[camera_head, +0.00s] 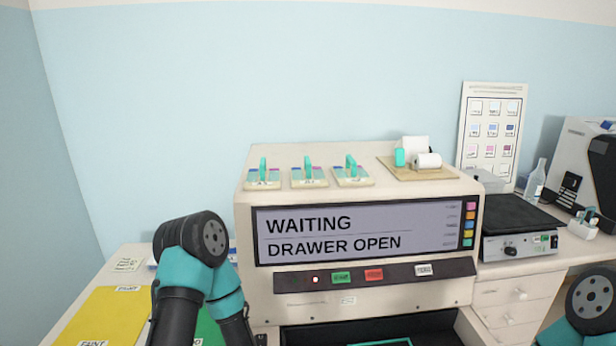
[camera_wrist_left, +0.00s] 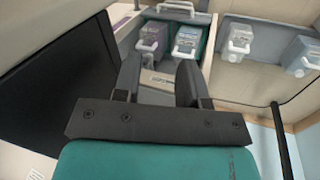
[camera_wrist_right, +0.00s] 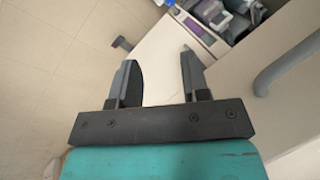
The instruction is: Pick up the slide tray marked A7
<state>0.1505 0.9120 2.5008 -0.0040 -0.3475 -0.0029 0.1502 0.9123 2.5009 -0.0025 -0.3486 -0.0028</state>
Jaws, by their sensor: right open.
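Three slide trays with upright teal handles stand in a row on top of the beige staining machine in the head view: left tray (camera_head: 263,180), middle tray (camera_head: 309,179) and right tray (camera_head: 352,178). Their front labels are too small to read, so I cannot tell which is A7. My left gripper (camera_wrist_left: 160,74) shows in the left wrist view with its fingers apart; a pale labelled surface shows between them. My left forearm hides it in the head view. My right gripper (camera_wrist_right: 158,68) is open and empty in the right wrist view, away from the trays.
The machine's screen (camera_head: 355,233) reads WAITING, DRAWER OPEN. A board with paper rolls (camera_head: 440,172) lies right of the trays. A black-topped device (camera_head: 515,215) stands further right. Yellow (camera_head: 105,316) and green mats lie at left. Containers with white handles (camera_wrist_left: 152,45) show in the left wrist view.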

